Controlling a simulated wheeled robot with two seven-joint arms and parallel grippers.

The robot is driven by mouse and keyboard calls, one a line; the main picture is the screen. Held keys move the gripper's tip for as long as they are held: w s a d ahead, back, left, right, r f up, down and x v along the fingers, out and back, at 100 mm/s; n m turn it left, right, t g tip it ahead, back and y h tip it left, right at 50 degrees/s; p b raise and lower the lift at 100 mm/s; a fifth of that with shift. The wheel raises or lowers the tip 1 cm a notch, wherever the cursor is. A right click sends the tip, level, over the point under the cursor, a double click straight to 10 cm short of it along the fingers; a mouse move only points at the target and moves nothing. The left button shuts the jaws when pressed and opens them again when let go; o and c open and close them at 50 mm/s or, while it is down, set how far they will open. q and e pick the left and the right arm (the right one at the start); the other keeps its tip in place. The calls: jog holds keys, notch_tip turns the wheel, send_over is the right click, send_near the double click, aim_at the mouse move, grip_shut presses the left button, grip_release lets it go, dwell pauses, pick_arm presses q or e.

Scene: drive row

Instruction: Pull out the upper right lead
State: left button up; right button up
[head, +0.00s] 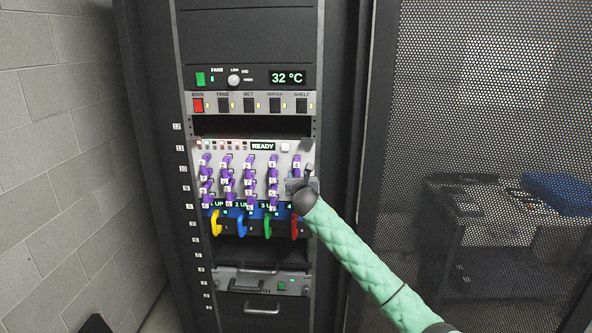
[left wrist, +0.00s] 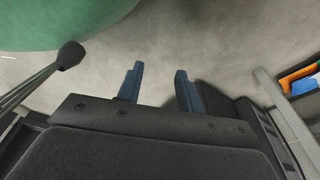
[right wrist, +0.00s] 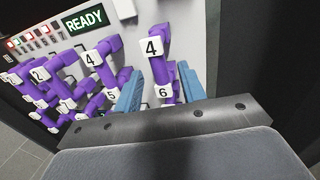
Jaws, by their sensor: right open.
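The panel (head: 235,150) in the rack carries columns of purple leads with white number tags. The upper right lead, tagged 4, shows in the head view (head: 296,164) and the right wrist view (right wrist: 160,38). My right gripper (right wrist: 160,70) is open, its blue fingers on either side of this lead's hanging part; I cannot tell whether they touch it. In the head view the right gripper (head: 303,182) covers the lower leads of that column. A tag 6 (right wrist: 164,91) shows between the fingers. My left gripper (left wrist: 158,72) is open and empty above grey floor.
Another purple lead tagged 4 (right wrist: 108,44) is close left of the right gripper. Below the leads hang yellow (head: 215,223), blue (head: 242,223), green (head: 268,225) and red (head: 294,226) loops. A perforated door (head: 470,110) stands at the right, a block wall (head: 60,130) at the left.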

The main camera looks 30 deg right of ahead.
aim_at(297, 173)
jog(key=p+x, duration=0.2)
jog(key=x, duration=0.3)
jog(key=shift+w, duration=0.1)
pick_arm(q)
jog(key=s, duration=0.1)
jog(key=s+a+f, duration=0.1)
jog(key=s, duration=0.3)
jog(key=shift+a+f, duration=0.15)
jog(key=shift+a, duration=0.1)
pick_arm(e)
jog(key=shift+w+d+f, duration=0.1)
jog(key=shift+w, duration=0.1)
grip_shut()
